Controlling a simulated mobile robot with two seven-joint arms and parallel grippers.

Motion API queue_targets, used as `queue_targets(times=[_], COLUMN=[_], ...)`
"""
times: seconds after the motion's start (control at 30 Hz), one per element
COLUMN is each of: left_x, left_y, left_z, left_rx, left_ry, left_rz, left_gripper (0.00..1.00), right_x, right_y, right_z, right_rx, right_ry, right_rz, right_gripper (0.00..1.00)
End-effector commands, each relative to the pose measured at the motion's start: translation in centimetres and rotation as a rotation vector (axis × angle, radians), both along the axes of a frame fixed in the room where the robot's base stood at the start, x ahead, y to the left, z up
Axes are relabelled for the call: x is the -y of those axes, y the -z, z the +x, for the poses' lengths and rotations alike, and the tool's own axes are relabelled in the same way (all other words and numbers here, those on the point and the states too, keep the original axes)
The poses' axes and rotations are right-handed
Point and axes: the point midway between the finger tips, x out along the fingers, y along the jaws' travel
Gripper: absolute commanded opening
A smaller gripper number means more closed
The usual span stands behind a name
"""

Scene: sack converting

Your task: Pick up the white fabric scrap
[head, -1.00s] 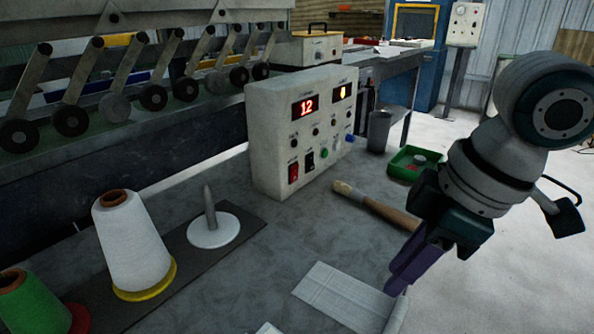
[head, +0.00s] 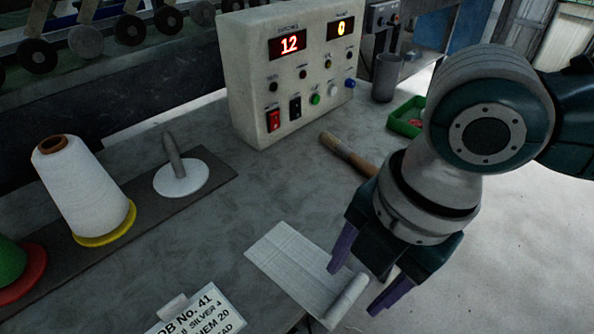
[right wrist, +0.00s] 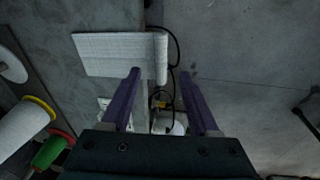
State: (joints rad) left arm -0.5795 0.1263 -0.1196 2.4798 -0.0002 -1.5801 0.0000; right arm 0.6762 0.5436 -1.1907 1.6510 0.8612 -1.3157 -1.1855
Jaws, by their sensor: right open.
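The white fabric scrap (head: 290,262) lies flat on the grey table, with a curled end sticking out past the table's edge. In the right wrist view the scrap (right wrist: 108,54) is at the top left, its curl just beyond the edge. My right gripper (head: 366,275) has two purple fingers spread apart with nothing held between them. In the head view the fingers appear around the curled end, but I cannot tell their height above it. In the right wrist view the right gripper's fingertips (right wrist: 160,74) point towards the curl. My left gripper is not in view.
A control box (head: 290,75) stands at the back, with a brush (head: 348,155) before it. A white thread cone (head: 82,190), an empty spindle (head: 180,175) and a job card (head: 200,312) are to the left. A green tray (head: 407,118) sits near the edge.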

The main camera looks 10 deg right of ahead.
Motion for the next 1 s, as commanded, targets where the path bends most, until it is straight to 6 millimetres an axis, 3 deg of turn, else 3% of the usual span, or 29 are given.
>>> queue_targets(times=[0.2, 0.53, 1.0], left_x=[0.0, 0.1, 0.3], left_y=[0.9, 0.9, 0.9], left_z=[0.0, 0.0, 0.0], left_rx=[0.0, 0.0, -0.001], left_ry=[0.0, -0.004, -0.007], left_rz=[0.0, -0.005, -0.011], left_gripper=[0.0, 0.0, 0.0], right_x=[-0.7, -0.8, -0.8], right_y=[3.5, 4.1, 4.0], right_z=[-0.2, -0.1, -0.1], right_rx=[-0.001, 0.0, 0.0], right_ry=[0.0, 0.001, 0.001], right_rz=[0.0, -0.001, -0.001], right_gripper=[0.62, 0.61, 0.08])
